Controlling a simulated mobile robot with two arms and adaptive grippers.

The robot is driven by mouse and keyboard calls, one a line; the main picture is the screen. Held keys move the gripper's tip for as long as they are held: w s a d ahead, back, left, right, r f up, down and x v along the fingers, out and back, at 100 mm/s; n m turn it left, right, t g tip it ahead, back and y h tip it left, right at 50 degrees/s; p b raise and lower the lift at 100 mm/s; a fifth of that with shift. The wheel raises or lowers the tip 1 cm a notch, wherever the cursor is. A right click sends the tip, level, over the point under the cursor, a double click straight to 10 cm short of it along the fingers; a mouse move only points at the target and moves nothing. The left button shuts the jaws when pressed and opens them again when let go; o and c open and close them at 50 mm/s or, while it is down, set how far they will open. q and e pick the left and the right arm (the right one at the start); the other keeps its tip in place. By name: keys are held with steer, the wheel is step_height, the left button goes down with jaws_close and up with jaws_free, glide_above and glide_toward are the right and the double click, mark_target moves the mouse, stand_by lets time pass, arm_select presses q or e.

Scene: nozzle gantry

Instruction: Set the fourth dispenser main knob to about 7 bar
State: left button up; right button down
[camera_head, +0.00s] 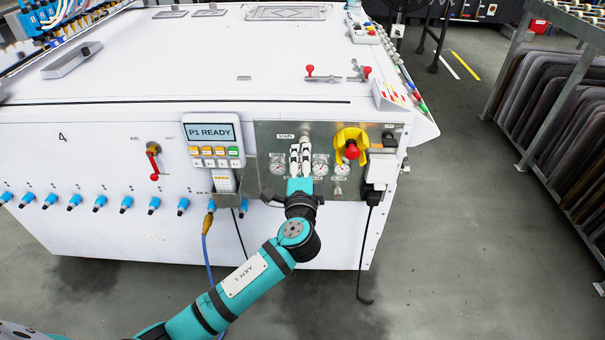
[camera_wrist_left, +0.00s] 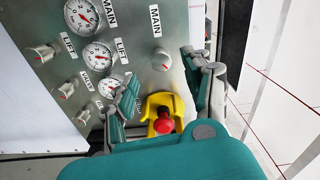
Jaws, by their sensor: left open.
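The main knob (camera_wrist_left: 161,60) is a small round grey knob with a red mark, beside a MAIN label (camera_wrist_left: 155,20) on the grey metal panel (camera_wrist_left: 190,25). My left gripper (camera_wrist_left: 166,76) is open, its two fingers apart on either side of the picture's middle. The knob shows between and just beyond the fingertips, and I see no grip on it. In the head view my left gripper (camera_head: 300,148) covers the knob's place on the panel. The MAIN gauge (camera_wrist_left: 82,15) is round and white with a red needle; its value is too small to read. My right gripper is out of view.
A red emergency stop (camera_head: 352,150) in a yellow guard sits right of my gripper. Smaller gauges (camera_wrist_left: 98,55) and several other knobs (camera_wrist_left: 40,52) share the panel. A P1 READY display (camera_head: 212,132) is to the left. Hanging cables and a black plug (camera_head: 374,198) are below right.

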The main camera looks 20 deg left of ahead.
arm_select(q)
steer(key=v, duration=0.5)
stand_by(0.3)
